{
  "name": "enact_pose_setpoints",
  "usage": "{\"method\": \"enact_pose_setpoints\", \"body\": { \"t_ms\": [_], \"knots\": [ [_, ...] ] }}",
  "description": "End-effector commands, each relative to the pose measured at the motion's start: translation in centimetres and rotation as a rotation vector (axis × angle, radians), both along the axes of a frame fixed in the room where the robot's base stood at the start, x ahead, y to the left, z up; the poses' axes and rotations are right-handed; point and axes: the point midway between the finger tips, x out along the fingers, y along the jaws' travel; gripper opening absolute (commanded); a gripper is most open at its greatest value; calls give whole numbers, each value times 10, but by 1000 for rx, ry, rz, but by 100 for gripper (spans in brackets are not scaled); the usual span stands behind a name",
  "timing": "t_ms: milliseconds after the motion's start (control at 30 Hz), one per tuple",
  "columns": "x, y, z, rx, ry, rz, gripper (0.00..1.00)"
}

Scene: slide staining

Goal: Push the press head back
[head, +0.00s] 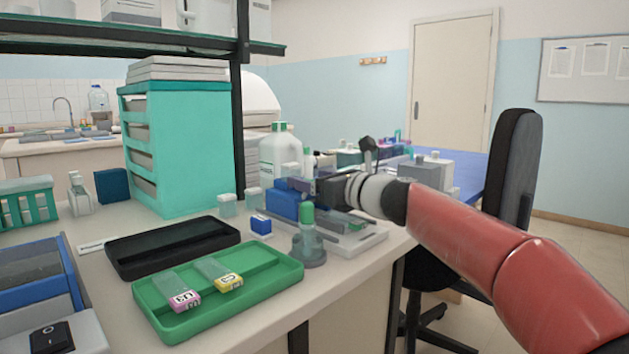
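A blue block (283,204), which looks like the press head, sits at the left of a low pale grey base (368,243) near the table's right edge. I cannot make out the whole press, because my gripper and wrist cover part of it. My red arm comes in from the right. My gripper (302,186) is at the upper right side of the blue block, close to it. I cannot tell whether it touches the block, and its fingertips are too small and overlapped to show a gap.
A green-capped dropper bottle (308,240) stands just in front of the block. A white bottle (279,155) stands behind. A black chair (515,160) is right.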

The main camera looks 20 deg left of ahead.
Motion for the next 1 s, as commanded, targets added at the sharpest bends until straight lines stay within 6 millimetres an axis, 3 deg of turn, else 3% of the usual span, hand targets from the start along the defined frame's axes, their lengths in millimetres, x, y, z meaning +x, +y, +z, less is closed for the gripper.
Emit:
{"method": "enact_pose_setpoints", "body": {
  "t_ms": [267, 700, 1000],
  "knots": [
    [-2, -3, -2, -2, 1, 4, 71],
    [-26, -64, -2, -2, 0, -1, 71],
    [-30, -72, -1, -1, 2, 2, 71]
  ]
}}
